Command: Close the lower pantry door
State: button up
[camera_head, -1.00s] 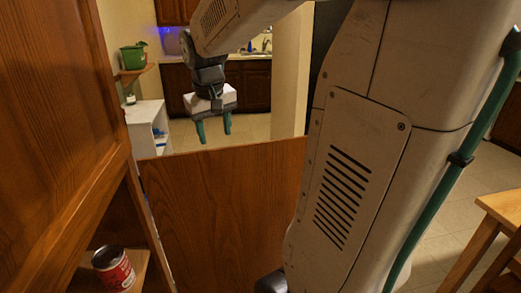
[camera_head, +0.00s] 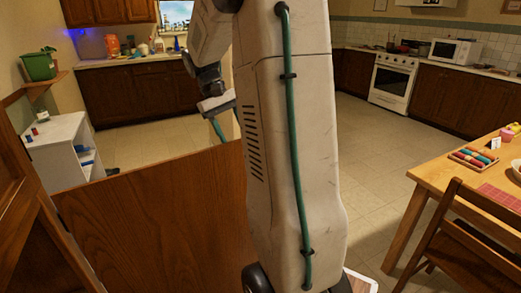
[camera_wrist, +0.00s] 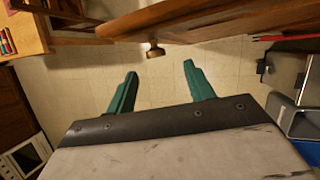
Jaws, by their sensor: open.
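The lower pantry door (camera_head: 160,225) is a brown wooden panel standing open in the head view. It reaches from the pantry cabinet at the left to behind my arm. In the wrist view, the door (camera_wrist: 200,15) crosses the top, with a round knob (camera_wrist: 155,51) just beyond my fingertips. My gripper (camera_wrist: 160,72) is open and empty, its two green fingers apart and pointing toward the door. No contact with the knob or door shows. In the head view my gripper (camera_head: 219,130) hangs past the door's top edge, partly hidden by my arm.
A white shelf unit (camera_head: 58,150) stands beyond the door at left. A wooden table (camera_head: 450,175) and a chair (camera_head: 460,240) stand at right. The tiled floor (camera_head: 365,155) between table and door is clear. The stove (camera_head: 395,82) and counters are far back.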

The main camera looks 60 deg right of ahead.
jog(key=x, duration=0.8)
jog(key=shift+s+d+r, duration=0.1)
jog(key=shift+s+d, duration=0.15)
